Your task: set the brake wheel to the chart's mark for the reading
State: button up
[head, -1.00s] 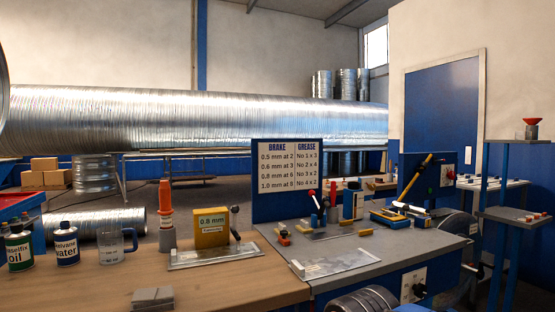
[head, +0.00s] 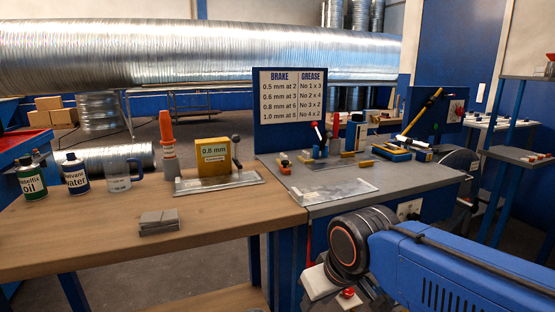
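The chart (head: 292,97) stands on a blue board at the back of the grey bench. Its BRAKE column pairs 0.5, 0.6, 0.8 and 1.0 mm with numbers; the 0.8 mm row looks like 6, but the print is small. A yellow block gauge (head: 213,156) on the wooden bench has a label that seems to read 0.8 mm. I cannot single out the brake wheel for certain; a dark round part (head: 458,165) shows at the right of the grey bench.
The wooden bench (head: 110,225) holds an oil can (head: 32,179), a water can (head: 75,175), a jug (head: 121,174), an orange-topped tube (head: 168,143) and grey plates (head: 158,221). The grey bench (head: 320,208) carries a clear plate and small tools. A shelf stand (head: 512,120) stands right.

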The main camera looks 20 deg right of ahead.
aim_at(460, 112)
jog(key=k+l, duration=0.1)
jog(key=l, duration=1.45)
jog(key=k+l, duration=0.1)
jog(key=l, duration=1.45)
jog(key=k+l+z, duration=0.1)
jog(key=l, duration=1.45)
